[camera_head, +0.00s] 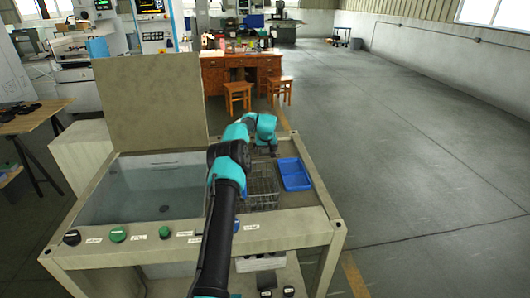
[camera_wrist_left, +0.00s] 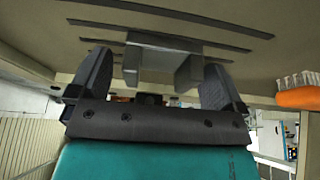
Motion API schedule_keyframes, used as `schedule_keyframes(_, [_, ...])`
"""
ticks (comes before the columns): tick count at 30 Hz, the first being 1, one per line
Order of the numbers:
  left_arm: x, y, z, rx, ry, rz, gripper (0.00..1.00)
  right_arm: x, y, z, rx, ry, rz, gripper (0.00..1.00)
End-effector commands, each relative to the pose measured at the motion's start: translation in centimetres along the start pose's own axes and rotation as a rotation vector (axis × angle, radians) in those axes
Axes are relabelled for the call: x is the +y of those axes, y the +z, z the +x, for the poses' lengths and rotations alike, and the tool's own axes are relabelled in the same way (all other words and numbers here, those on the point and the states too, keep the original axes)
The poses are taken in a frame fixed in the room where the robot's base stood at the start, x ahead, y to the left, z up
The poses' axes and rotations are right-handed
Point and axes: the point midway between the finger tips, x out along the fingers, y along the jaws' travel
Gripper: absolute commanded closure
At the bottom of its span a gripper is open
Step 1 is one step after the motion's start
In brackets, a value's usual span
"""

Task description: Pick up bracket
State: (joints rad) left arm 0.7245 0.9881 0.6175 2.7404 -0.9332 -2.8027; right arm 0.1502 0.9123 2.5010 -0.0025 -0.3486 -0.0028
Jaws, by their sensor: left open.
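In the left wrist view, a grey angular piece that looks like the bracket (camera_wrist_left: 154,66) lies between and just beyond the fingers of my left gripper (camera_wrist_left: 157,86). The fingers are spread, one on each side of it, with visible gaps, so the gripper is open and holds nothing. In the head view, my left gripper (camera_head: 273,152) is at the end of the teal and black arm, above the back of the wire basket area. I cannot make out the bracket in the head view. My right gripper does not show.
A wire basket (camera_head: 262,188) and a blue divided tray (camera_head: 293,173) stand on the bench's right side. An open water tank (camera_head: 150,190) is to the left. Knobs line the front rail. An orange brush (camera_wrist_left: 298,97) shows at the right in the wrist view.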

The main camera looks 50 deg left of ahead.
Motion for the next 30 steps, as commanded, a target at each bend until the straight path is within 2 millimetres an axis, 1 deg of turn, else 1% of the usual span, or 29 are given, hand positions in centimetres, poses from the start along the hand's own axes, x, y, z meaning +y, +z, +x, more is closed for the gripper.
schedule_keyframes(2, [0.01, 0.0, -0.01, 0.0, 0.0, 0.0, 0.04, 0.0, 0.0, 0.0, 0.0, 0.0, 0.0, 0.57])
schedule_keyframes(25, [0.02, -0.08, -0.12, 0.002, 0.001, 0.0, 0.78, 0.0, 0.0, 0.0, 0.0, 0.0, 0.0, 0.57])
schedule_keyframes(30, [0.01, -0.09, -0.14, 0.002, 0.001, -0.001, 0.79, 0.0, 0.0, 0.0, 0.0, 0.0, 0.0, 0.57])
